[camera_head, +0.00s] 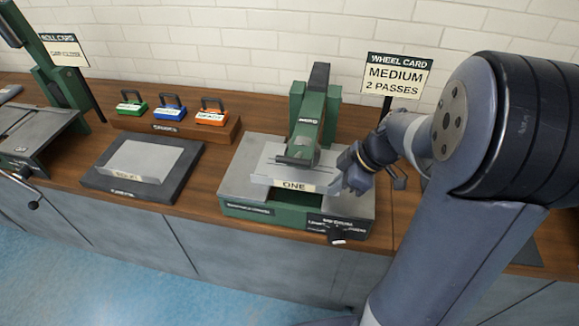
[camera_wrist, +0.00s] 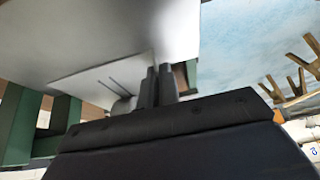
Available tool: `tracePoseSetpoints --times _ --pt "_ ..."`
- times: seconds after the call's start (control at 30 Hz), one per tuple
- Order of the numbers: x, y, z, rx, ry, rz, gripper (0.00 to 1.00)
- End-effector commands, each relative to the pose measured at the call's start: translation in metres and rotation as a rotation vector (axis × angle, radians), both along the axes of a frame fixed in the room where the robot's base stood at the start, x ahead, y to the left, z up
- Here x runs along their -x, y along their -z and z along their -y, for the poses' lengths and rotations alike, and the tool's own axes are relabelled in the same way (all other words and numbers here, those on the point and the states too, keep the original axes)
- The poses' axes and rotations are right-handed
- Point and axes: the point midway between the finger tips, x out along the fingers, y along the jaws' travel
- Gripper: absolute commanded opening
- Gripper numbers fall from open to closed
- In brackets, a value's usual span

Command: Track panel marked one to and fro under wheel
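The panel marked ONE (camera_head: 292,178) is a flat grey sheet lying over the bed of the green wheel machine (camera_head: 314,125), under the machine's arm. Its label faces the front. My gripper (camera_head: 352,178) is at the panel's right edge, with its fingers close together on that edge. In the wrist view, the fingers (camera_wrist: 157,86) meet the edge of the pale panel (camera_wrist: 95,78), shut on it. The wheel's contact with the panel is hidden by the machine's arm. The wheel card (camera_head: 397,76) behind reads MEDIUM, 2 PASSES.
Left of the machine, a dark mat (camera_head: 101,181) bears another grey panel (camera_head: 142,160). A wooden rack (camera_head: 203,132) holds green, blue and orange handled blocks. A rolling machine (camera_head: 30,130) stands far left.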

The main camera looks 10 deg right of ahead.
Motion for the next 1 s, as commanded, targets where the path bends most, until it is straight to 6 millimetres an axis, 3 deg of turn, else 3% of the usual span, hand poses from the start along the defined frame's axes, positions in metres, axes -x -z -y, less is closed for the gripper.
tracePoseSetpoints --times 0.43,0.9,1.0 --pt "-0.007 0.001 -0.021 0.000 -0.002 0.001 0.00" --pt "-0.007 0.000 -0.023 0.000 0.000 0.000 0.00" --pt "-0.007 0.000 -0.023 0.000 0.000 -0.001 0.09"
